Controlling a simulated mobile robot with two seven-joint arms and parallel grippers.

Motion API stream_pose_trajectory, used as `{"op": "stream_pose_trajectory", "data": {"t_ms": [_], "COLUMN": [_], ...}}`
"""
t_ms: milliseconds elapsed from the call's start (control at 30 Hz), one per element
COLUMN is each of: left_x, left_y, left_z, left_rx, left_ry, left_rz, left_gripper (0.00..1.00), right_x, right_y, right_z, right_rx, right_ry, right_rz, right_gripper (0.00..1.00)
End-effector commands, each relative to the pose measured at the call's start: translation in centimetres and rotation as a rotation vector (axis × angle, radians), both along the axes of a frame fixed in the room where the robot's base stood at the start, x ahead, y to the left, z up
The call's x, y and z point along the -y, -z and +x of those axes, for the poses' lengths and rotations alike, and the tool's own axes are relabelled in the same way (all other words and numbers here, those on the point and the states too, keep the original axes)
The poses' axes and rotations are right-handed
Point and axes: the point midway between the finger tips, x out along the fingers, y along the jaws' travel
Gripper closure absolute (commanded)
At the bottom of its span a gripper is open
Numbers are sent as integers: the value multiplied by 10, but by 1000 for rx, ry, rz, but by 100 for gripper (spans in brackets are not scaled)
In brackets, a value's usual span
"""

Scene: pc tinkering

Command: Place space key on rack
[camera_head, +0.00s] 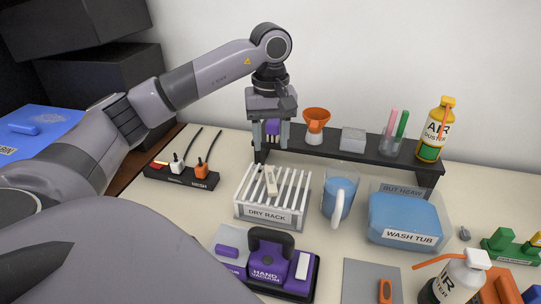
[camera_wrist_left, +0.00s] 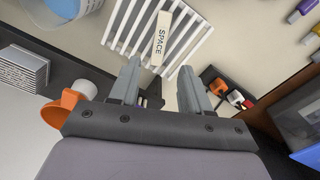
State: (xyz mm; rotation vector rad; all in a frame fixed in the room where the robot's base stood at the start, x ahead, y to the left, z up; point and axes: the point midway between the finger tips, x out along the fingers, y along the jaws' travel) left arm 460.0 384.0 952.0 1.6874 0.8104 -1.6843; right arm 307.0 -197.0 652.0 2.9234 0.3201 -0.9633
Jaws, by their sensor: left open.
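The space key (camera_head: 270,181) is a long pale bar lying on the slats of the white dry rack (camera_head: 262,214). My right gripper is not in view.
A blue pitcher (camera_head: 338,195) and wash tub (camera_head: 405,218) stand right of the rack. A hand vacuum (camera_head: 272,262) sits in front; a power strip (camera_head: 181,176) lies left.

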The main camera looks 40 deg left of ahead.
Motion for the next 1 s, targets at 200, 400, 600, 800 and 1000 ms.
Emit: {"op": "stream_pose_trajectory", "data": {"t_ms": [200, 400, 600, 800, 1000], "left_x": [0, 0, 0, 0, 0], "left_y": [-22, -24, -24, -23, -23], "left_z": [0, 0, 0, 0, 0], "left_rx": [0, -1, -1, -1, -1], "left_ry": [0, 0, 0, 0, 0], "left_rz": [0, 0, 1, 1, 1], "left_gripper": [53, 53, 53, 53, 53], "right_x": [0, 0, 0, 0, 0], "right_y": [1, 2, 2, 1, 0], "right_z": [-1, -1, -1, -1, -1], "right_rx": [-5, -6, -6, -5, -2], "right_ry": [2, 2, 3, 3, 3], "right_rz": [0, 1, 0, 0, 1], "right_gripper": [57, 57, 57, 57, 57]}}
